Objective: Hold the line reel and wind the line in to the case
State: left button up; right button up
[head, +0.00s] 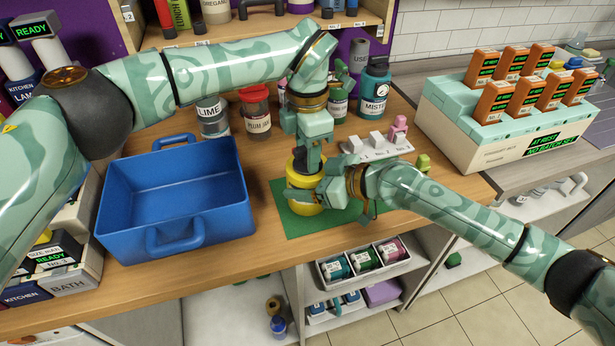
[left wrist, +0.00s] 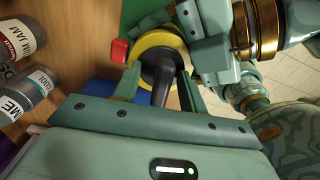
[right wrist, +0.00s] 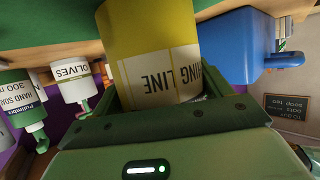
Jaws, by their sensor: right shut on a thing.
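The line reel is a round yellow case (head: 301,206) above or on a green mat (head: 285,222) at the worktop's front. My right gripper (head: 318,190) is shut on its side. In the right wrist view the yellow case (right wrist: 150,45) fills the space between the fingers, its white label upside down and ending in "LINE". My left gripper (head: 308,160) points down over the reel. In the left wrist view its fingers stand apart on either side of the black crank handle (left wrist: 162,92). A small red piece (left wrist: 119,50) sits beside the reel; I see no line clearly.
A blue bin (head: 175,195) stands to the left. Jars and a MISTER bottle (head: 373,88) stand behind. A pale rack with a pink peg (head: 398,128) is close behind the right gripper. A batch box (head: 510,140) is at right, and an open shelf lies below the front edge.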

pick_arm(q)
jog(key=shift+s, duration=0.1)
jog(key=shift+r, duration=3)
pick_arm(e)
jog(key=o, duration=1.1)
